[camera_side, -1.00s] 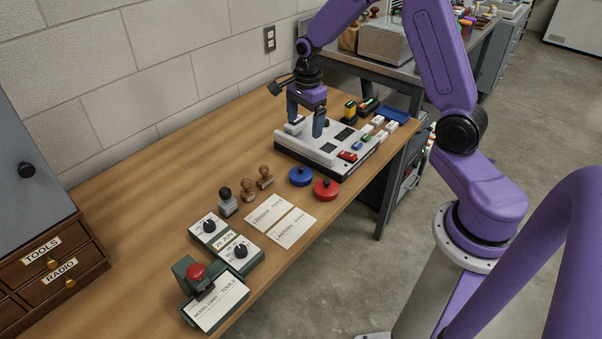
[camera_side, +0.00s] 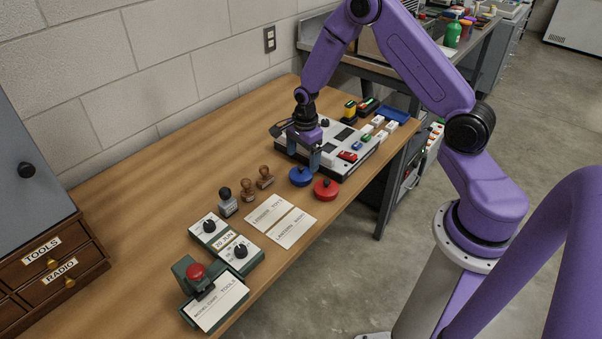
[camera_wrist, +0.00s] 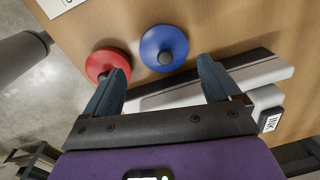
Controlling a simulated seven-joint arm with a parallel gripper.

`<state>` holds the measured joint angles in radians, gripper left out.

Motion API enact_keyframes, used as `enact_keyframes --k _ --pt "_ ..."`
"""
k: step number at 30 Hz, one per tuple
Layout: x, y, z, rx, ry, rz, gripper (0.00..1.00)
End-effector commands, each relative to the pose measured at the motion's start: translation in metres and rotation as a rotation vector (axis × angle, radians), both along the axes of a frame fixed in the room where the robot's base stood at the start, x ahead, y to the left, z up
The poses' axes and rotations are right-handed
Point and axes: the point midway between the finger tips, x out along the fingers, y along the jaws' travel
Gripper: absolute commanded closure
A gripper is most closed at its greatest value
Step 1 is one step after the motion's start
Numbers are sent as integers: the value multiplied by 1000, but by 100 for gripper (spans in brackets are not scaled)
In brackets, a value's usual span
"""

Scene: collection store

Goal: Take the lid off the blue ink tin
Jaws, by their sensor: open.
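The blue ink tin (camera_side: 300,177) is a round blue tin with a small dark knob on its lid. It stands on the wooden bench at the near edge of a grey-white console, and its lid is on. In the wrist view the blue tin (camera_wrist: 164,46) lies beyond my fingertips, slightly left of the middle between them and the top edge. My gripper (camera_side: 304,160) is open and empty, above the console's near left corner and close behind the blue tin. Its two fingers (camera_wrist: 160,80) also show in the wrist view, apart, with nothing between them but console and bench.
A similar red tin (camera_side: 326,190) stands right beside the blue one, near the bench edge. The console (camera_side: 345,160) is behind them. Wooden stamps (camera_side: 248,190) and paper cards (camera_side: 292,228) lie to the left and front. Bare bench lies left of the stamps.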

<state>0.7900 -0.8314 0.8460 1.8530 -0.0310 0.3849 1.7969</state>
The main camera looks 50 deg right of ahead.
Motion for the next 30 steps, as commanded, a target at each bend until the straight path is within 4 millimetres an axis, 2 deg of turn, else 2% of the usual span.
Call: enact_keyframes --k 12,23,28,29,30 --pt "5 -3 -44 0 1 0 10" --pt "5 -3 -50 0 -1 1 10" --pt "5 -3 -50 0 0 0 65" --pt "5 -3 -50 0 0 1 71" --pt "5 -3 -50 0 0 1 72"
